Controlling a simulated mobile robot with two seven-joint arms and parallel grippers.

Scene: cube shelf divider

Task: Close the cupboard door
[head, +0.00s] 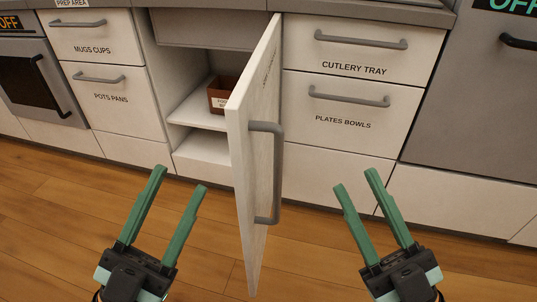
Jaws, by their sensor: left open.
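The white cupboard door (255,210) stands wide open in the middle of the head view. It is hinged on its right side and swung out toward me, seen nearly edge-on. Its grey bar handle (279,172) is on the face turned to the right. The open cupboard shows a shelf (195,113) behind the door. My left gripper (180,180) is open and empty, left of the door. My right gripper (356,180) is open and empty, right of the door and its handle. Neither gripper appears to touch the door.
A small brown box (222,90) sits on the cupboard shelf, partly hidden by the door. Shut drawers flank the cupboard, including the cutlery drawer (355,48) and pots drawer (112,98). An oven (38,80) is at far left. The wooden floor is clear.

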